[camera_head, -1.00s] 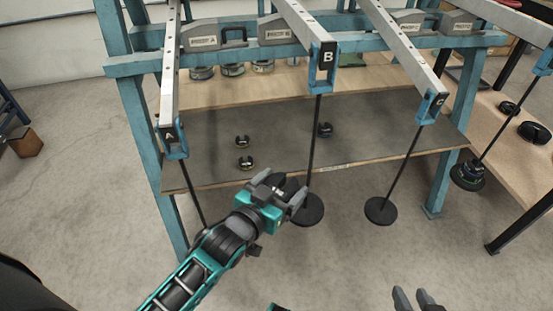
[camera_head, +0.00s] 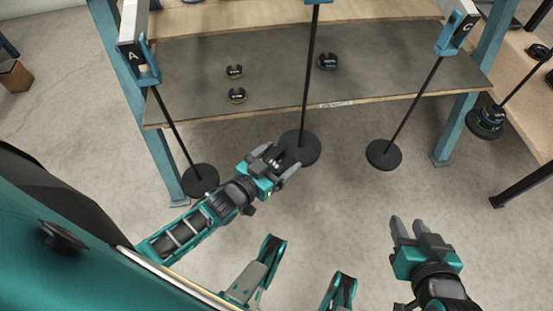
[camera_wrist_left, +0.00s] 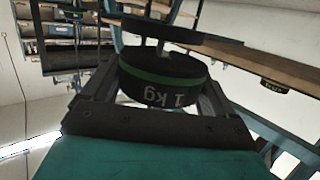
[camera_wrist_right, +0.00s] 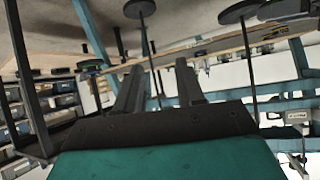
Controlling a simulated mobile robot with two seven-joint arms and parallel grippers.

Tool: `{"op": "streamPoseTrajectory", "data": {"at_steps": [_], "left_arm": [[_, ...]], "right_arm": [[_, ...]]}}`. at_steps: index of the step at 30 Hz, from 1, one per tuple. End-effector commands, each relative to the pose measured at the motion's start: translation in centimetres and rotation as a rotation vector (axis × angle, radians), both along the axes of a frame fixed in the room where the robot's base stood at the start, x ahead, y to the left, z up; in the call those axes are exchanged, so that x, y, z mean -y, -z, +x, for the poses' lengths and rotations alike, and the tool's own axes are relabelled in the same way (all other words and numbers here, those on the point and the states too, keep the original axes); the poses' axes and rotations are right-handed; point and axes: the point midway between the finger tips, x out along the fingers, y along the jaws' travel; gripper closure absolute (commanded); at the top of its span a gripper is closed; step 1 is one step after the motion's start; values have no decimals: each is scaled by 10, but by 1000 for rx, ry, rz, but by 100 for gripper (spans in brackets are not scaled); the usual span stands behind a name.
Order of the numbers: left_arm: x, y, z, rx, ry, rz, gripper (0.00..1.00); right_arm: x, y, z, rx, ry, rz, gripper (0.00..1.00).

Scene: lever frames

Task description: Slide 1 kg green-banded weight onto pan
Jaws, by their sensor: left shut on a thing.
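My left gripper (camera_head: 277,163) is shut on the green-banded 1 kg weight (camera_wrist_left: 165,80), a black disc with a green stripe. In the head view the gripper mostly hides the weight. The black pan (camera_head: 304,150) of the middle hanger is right beside and behind the gripper's fingertips. In the left wrist view, which is upside down, a dark pan disc (camera_wrist_left: 160,28) shows just beyond the weight, with a thin rod between them. I cannot tell whether the rod is in the weight's slot. My right gripper (camera_head: 417,232) is open and empty, low at the right.
Pan A (camera_head: 200,181) hangs left and pan C (camera_head: 383,154) hangs right. Three small weights sit on the grey shelf (camera_head: 190,60). A loaded hanger (camera_head: 486,122) is at the far right. Blue posts (camera_head: 458,130) flank the shelf.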

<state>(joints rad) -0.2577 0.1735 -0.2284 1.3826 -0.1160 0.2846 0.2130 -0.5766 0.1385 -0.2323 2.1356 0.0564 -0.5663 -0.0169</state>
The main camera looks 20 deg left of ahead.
Motion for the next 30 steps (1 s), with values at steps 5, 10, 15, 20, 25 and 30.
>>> {"op": "streamPoseTrajectory", "data": {"at_steps": [5, 10, 15, 20, 25, 30], "left_arm": [[4, -4, 12, 13, 1, -4, 74], [6, -4, 20, 12, 1, -4, 74], [8, -4, 29, 12, 1, -4, 74], [9, -5, 33, 12, 0, -3, 74], [10, -5, 34, 12, 0, -3, 74], [11, -5, 37, 11, 0, -3, 74]], "right_arm": [[0, 4, 0, -3, -2, -1, 62], [-1, 4, 0, 1, -4, 2, 62], [-2, 3, 3, 10, -6, 5, 62], [-3, 2, 4, 10, -9, 6, 62], [-3, 1, 5, 11, -10, 6, 62], [-3, 1, 4, 10, -10, 5, 62]]}}
